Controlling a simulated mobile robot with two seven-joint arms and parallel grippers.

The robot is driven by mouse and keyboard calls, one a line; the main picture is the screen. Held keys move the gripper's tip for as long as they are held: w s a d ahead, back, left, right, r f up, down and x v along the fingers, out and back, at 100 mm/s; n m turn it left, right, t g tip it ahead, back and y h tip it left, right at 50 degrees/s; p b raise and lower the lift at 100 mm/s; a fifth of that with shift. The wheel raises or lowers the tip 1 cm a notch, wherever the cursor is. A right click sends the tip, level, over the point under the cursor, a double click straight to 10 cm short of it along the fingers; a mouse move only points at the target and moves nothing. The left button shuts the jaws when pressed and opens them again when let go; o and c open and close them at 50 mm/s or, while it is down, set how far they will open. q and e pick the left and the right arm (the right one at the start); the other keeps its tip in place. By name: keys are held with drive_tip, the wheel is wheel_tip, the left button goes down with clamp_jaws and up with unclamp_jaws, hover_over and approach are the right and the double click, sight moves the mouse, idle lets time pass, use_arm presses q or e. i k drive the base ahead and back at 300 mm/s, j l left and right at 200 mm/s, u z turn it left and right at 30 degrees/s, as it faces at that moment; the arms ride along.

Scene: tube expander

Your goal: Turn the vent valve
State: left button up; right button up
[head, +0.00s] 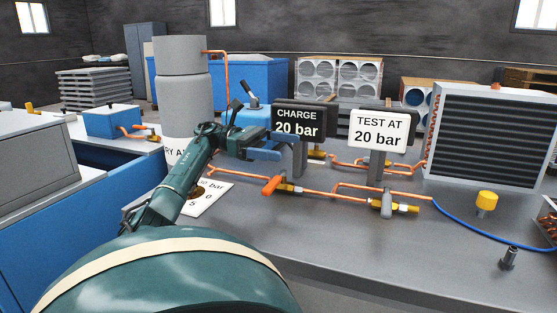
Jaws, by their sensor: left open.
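A brass valve with an orange lever (271,186) sits on the copper pipe in the middle of the bench. A second brass valve (388,204) is on the pipe further right, with a brass end fitting pointing right. No label shows which one is the vent valve. My left gripper (290,148) is open and empty, its blue fingers pointing right. In the picture it is above and slightly left of the orange lever, in front of the charge sign's post, apart from both valves. The gripper hides part of the fittings behind it. My right gripper is not in view.
A black sign (297,121) reads "CHARGE 20 bar" and a white sign (380,131) reads "TEST AT 20 bar". A grey cylinder (184,95) stands behind my arm. A finned coil unit (490,135), a yellow knob (487,200) and a blue hose (470,231) are right. The front bench (340,250) is clear.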

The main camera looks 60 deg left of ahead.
sight(385, 208)
drive_tip(key=k, duration=1)
